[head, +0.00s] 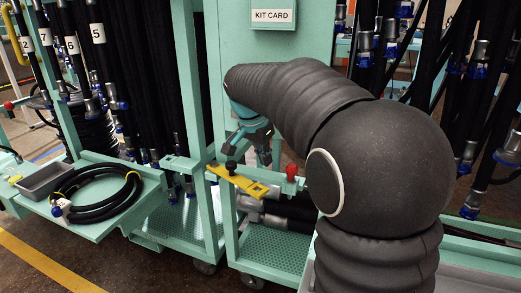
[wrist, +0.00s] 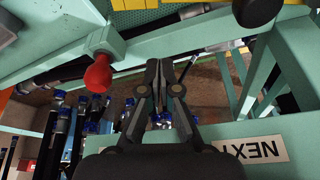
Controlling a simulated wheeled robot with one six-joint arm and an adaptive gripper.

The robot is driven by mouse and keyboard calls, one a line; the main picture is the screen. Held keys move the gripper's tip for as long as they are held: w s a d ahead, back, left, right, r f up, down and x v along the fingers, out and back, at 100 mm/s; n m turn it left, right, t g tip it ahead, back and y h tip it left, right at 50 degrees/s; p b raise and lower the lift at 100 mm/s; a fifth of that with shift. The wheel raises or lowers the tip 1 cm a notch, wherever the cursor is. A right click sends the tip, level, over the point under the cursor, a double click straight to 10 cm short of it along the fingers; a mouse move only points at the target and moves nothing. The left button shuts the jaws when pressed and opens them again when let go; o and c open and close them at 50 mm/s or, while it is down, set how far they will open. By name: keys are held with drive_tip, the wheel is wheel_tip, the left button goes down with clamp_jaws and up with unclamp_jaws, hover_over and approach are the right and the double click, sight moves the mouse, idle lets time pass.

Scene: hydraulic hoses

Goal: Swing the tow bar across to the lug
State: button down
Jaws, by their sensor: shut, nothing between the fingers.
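The yellow tow bar (head: 238,181) lies flat between the two teal carts in the head view, with a black knob (head: 231,167) standing on it. A yellow strip also shows at the top edge of the wrist view (wrist: 130,4), with a dark round knob (wrist: 257,12) at the upper right. My gripper (wrist: 155,68) is shut and empty, its fingertips together apart from the bar and both knobs. In the head view it is partly hidden, just above and behind the bar (head: 265,156). I cannot clearly pick out the lug.
A red knob (head: 291,172) stands at the bar's right, and left of my gripper in the wrist view (wrist: 98,75). The left cart's shelf (head: 105,222) holds a coiled black hose (head: 100,195) and a grey tray (head: 45,180). Teal posts and hanging hoses stand close around.

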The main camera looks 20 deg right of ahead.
sight(271, 177)
drive_tip(key=x, duration=0.5)
drive_tip(key=shift+s+a+r, duration=0.1)
drive_tip(key=shift+s+a, duration=0.5)
drive_tip(key=shift+a, duration=0.25)
drive_tip(key=shift+s+a+r, duration=0.1)
drive_tip(key=shift+s+a, duration=0.45)
drive_tip(key=shift+a, duration=0.3)
drive_tip(key=shift+s, duration=0.15)
